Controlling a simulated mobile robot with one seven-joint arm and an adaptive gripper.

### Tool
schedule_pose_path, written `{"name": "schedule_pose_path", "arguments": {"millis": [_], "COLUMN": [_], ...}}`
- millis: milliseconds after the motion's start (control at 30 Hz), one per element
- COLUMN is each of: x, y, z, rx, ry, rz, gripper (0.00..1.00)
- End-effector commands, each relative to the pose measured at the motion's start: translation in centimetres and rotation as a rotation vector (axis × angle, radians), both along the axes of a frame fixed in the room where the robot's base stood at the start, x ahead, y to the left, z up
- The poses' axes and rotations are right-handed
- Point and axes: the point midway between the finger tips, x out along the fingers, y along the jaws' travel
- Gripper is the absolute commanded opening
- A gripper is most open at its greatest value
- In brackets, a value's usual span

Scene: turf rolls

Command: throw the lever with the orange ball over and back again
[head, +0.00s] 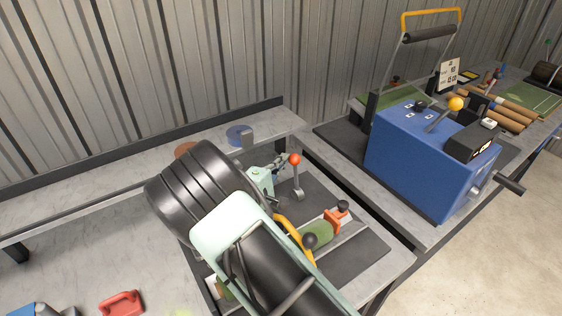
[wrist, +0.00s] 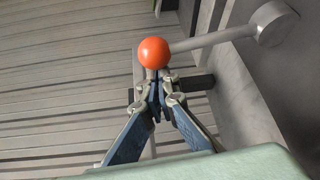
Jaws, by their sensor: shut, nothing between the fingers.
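The lever's orange ball (head: 295,159) tops a grey rod that stands roughly upright from a round grey hub (head: 298,195) on the bench. In the wrist view the ball (wrist: 153,52) shows just past my fingertips, with the rod (wrist: 212,39) running right to the hub (wrist: 272,22). My gripper (head: 283,163) is shut and empty, just left of the ball in the head view. In the wrist view its fingertips (wrist: 157,92) meet below the ball. I cannot tell whether they touch it. My arm hides part of the bench.
An orange clamp-like part (head: 336,220) with a dark knob and a green roll (head: 318,234) lie right of my arm. A blue machine (head: 410,150) with a yellow-balled lever (head: 455,104) stands farther right. A red handle (head: 122,303) lies at lower left. A corrugated wall (head: 200,70) closes the back.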

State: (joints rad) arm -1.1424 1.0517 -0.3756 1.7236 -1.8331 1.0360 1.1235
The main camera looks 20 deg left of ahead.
Motion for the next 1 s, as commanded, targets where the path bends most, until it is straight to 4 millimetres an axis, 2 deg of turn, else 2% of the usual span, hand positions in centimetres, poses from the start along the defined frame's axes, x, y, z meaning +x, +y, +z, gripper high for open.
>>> {"name": "schedule_pose_path", "arguments": {"millis": [200,400,867,1000], "x": [-1.8,-2.8,-3.0,-4.2], "y": [-2.3,-3.4,-3.5,-3.2], "z": [0.0,0.3,0.6,0.8], "rx": [0.001,0.0,-0.001,0.001], "ry": [0.0,0.0,-0.001,-0.001], "rz": [-0.006,-0.006,-0.005,-0.003], "gripper": [0.0,0.0,0.0,0.0]}}
